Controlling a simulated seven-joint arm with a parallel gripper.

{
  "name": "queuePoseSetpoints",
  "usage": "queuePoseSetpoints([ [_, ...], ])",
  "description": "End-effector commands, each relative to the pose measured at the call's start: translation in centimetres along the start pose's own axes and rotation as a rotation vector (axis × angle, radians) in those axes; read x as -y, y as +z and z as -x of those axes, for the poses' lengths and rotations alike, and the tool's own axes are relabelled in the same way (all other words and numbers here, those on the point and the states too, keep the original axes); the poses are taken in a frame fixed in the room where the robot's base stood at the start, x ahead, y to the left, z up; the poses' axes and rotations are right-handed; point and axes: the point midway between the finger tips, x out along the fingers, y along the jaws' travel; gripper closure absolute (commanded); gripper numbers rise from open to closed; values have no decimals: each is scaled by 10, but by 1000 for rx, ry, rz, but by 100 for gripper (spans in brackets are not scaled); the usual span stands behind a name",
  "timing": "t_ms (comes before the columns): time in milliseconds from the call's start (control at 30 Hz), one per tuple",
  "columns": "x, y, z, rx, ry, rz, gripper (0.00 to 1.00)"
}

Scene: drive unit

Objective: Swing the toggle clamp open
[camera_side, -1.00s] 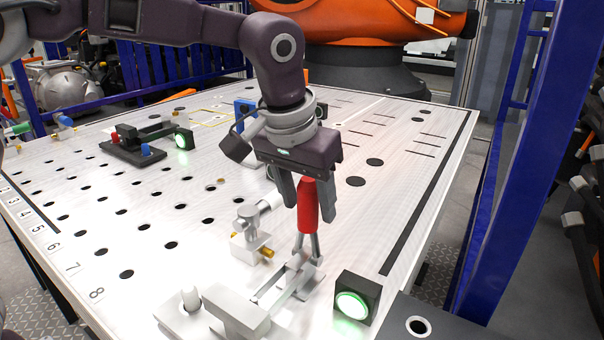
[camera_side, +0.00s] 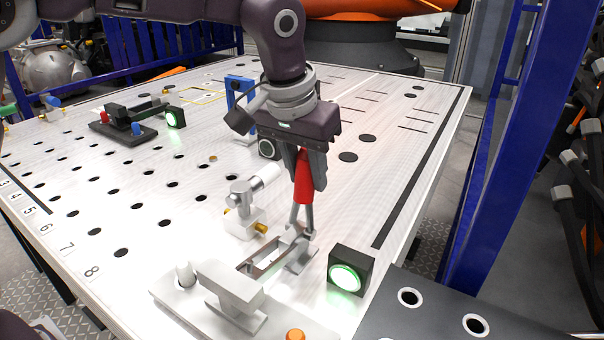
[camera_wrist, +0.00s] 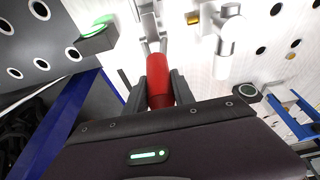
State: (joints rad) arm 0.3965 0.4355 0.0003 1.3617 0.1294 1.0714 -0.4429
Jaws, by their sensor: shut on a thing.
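The toggle clamp (camera_side: 262,262) stands on the near part of the white table, with a metal linkage and a red handle (camera_side: 303,180) that points up with a slight tilt. My gripper (camera_side: 306,176) is over the clamp, pointing down, with its fingers shut on the red handle. In the wrist view the red handle (camera_wrist: 158,82) sits between my two fingers (camera_wrist: 158,92). Part of the handle's upper end is hidden by my fingers. The clamp's pale arm and base (camera_side: 230,290) lie toward the front left.
A metal fitting with brass ends (camera_side: 245,207) stands just left of the clamp. A black box with a lit green button (camera_side: 347,272) stands close on its right. An orange knob (camera_side: 295,335) is at the front edge. A second black fixture (camera_side: 130,125) stands far left.

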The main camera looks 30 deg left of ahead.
Motion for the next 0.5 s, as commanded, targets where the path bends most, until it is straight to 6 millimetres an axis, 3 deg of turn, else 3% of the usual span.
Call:
queuePoseSetpoints([
  [500, 0, -23, -16, -4, 1, 0, 89],
])
